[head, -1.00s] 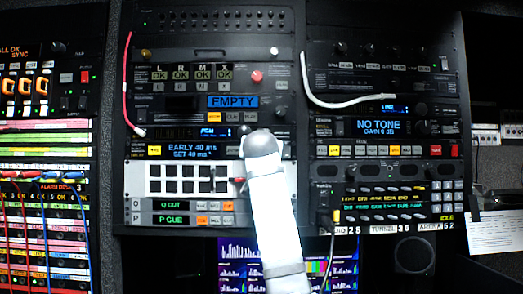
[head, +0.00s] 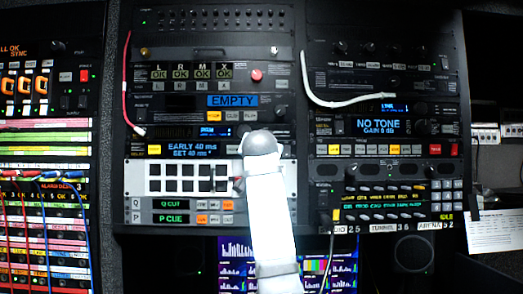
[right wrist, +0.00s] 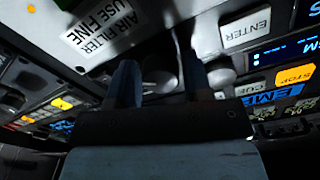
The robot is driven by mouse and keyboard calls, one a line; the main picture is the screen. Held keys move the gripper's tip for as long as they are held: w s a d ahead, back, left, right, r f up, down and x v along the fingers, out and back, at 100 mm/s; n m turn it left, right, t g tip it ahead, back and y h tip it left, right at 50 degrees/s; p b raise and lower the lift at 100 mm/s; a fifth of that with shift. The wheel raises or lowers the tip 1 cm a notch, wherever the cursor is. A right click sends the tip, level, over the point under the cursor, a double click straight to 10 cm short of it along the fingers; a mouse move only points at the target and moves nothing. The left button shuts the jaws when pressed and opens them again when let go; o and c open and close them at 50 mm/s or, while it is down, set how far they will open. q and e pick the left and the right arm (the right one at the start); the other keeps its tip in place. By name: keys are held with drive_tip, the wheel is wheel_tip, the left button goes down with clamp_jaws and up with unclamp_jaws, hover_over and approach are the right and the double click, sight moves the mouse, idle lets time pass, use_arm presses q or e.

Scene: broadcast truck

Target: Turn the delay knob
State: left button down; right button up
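The delay unit's blue display (head: 190,149) reads "EARLY 40 ms" and "SET 40 ms" in the head view. My white right arm stands in front of the rack just right of this display and hides the panel there, along with its gripper. In the right wrist view my right gripper (right wrist: 158,62) has its two dark fingers spread close to the panel. A grey round knob (right wrist: 160,77) shows between the fingers, and I cannot tell whether they touch it. Another round knob (right wrist: 221,72) shows just right of the right finger. My left gripper is not in view.
A white button panel (head: 152,165) lies below. A white cable (head: 330,102) hangs on the right rack, a red cable (head: 126,85) on the left. Patch cables (head: 40,176) fill the far left.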

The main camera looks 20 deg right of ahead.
drive_tip(key=shift+o, duration=1.1)
drive_tip(key=shift+s+r, duration=0.1)
drive_tip(key=b+v, duration=0.4)
drive_tip(key=v, duration=0.9)
drive_tip(key=shift+s+a, duration=0.2)
drive_tip(key=shift+s, duration=0.1)
